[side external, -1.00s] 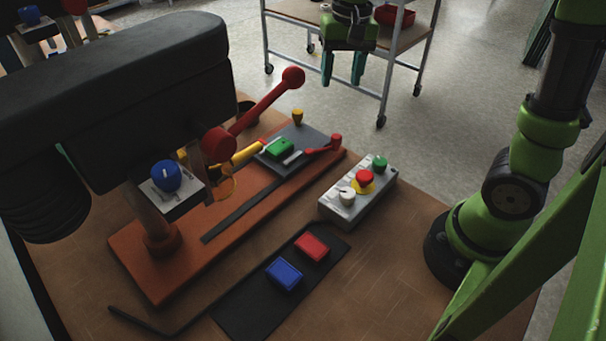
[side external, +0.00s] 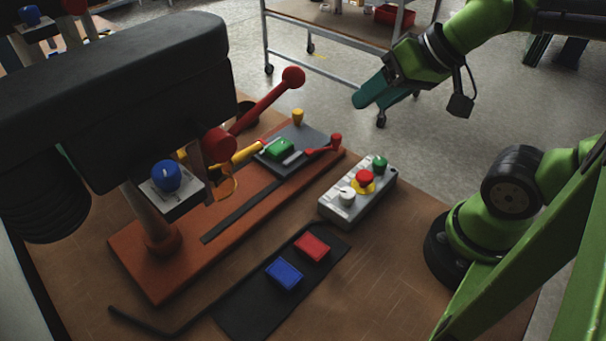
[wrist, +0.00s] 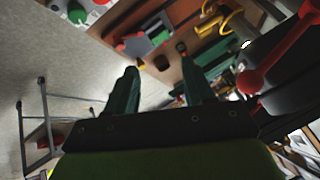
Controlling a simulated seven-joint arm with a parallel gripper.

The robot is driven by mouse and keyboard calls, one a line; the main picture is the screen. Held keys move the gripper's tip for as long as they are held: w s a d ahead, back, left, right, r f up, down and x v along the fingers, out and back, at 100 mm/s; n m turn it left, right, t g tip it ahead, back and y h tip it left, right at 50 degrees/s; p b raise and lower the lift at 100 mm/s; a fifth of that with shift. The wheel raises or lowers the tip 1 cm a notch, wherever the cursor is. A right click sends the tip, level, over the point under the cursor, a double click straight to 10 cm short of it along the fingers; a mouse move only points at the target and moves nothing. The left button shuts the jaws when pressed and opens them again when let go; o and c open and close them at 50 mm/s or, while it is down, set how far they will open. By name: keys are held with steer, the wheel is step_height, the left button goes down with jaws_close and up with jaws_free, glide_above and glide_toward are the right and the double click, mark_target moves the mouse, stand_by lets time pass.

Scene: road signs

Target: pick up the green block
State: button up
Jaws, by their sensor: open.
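The green block (side external: 280,149) sits on the dark grey plate (side external: 311,138) of the orange-brown machine base, beside a yellow and red clamp. In the wrist view a small green patch, likely the same block (wrist: 158,37), shows on the grey plate near the top. My gripper (side external: 372,103) is in the air to the right of and above the block, well apart from it, tilted with its fingers pointing down and left. In the wrist view its two dark green fingers (wrist: 160,88) are spread with nothing between them.
A black machine head (side external: 120,90) with a red lever (side external: 265,103) overhangs the left side. A grey button box (side external: 356,192) stands right of the base. Red (side external: 312,247) and blue (side external: 284,274) blocks lie on a black mat (side external: 250,312) in front.

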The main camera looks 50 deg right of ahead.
steer(key=shift+o, duration=0.4)
steer(key=o, duration=0.7)
steer(key=n+g+h, duration=0.2)
steer(key=n+g, duration=0.2)
steer(key=g, duration=0.3)
glide_above(279, 145)
steer(key=f, duration=1.5)
steer(key=shift+a, duration=0.25)
steer(key=shift+s+d+f, duration=0.1)
steer(key=shift+d+f, duration=0.05)
steer(key=shift+f, duration=1.2)
steer(key=shift+d+f, duration=0.1)
steer(key=shift+f, duration=1.25)
